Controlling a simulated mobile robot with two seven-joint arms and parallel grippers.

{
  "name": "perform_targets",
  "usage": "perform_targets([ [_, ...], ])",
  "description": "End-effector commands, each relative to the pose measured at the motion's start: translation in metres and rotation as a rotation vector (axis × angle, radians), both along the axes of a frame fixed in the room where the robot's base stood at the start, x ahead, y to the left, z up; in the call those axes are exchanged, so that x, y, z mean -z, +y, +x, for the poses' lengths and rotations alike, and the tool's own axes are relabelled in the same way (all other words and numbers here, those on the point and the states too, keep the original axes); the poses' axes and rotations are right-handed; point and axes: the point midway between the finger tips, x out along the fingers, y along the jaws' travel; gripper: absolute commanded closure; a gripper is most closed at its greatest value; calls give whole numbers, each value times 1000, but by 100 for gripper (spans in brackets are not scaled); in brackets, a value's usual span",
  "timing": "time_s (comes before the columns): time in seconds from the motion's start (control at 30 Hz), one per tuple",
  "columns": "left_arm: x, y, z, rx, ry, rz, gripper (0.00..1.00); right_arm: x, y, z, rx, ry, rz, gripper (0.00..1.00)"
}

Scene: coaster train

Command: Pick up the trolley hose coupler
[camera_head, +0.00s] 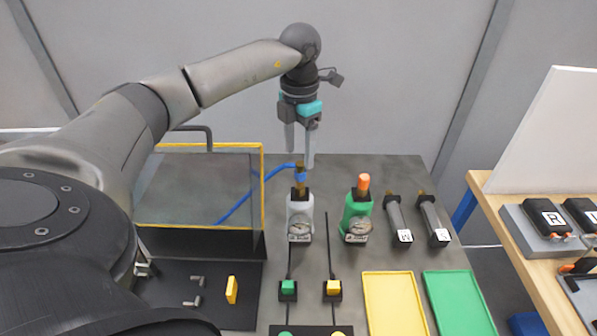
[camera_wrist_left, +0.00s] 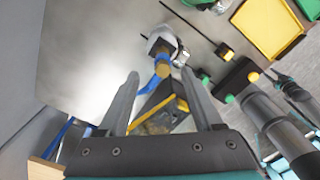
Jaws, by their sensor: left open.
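The trolley hose coupler is the brass-coloured piece with a blue collar (camera_head: 300,177) at the end of the blue hose (camera_head: 240,209). It stands upright on top of the grey gauge unit (camera_head: 300,216). My left gripper (camera_head: 300,158) points down with its fingertips at about the height of the coupler's top. In the left wrist view the left gripper (camera_wrist_left: 160,73) is open, and the coupler (camera_wrist_left: 162,67) shows between and beyond its fingertips. I cannot tell whether a finger touches it. My right gripper does not show clearly in either view.
A green gauge unit (camera_head: 357,216) with an orange top stands to the right, then two dark cylinders (camera_head: 398,220). A yellow-edged cage (camera_head: 200,190) stands on the left. Yellow (camera_head: 393,304) and green (camera_head: 459,303) trays lie in front. Switches stand near the front edge.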

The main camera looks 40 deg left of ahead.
Motion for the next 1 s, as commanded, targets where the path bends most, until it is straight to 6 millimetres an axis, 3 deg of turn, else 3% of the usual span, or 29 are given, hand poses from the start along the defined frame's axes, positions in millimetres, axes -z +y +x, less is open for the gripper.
perform_targets([
  [0.4, 50, -3, -3, 0, 2, -1, 33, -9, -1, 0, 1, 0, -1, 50],
  [0.7, 54, -4, -2, 1, 0, 0, 34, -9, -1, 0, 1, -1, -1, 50],
  [1.0, 53, -4, -2, 0, 0, 0, 68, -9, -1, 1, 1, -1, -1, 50],
])
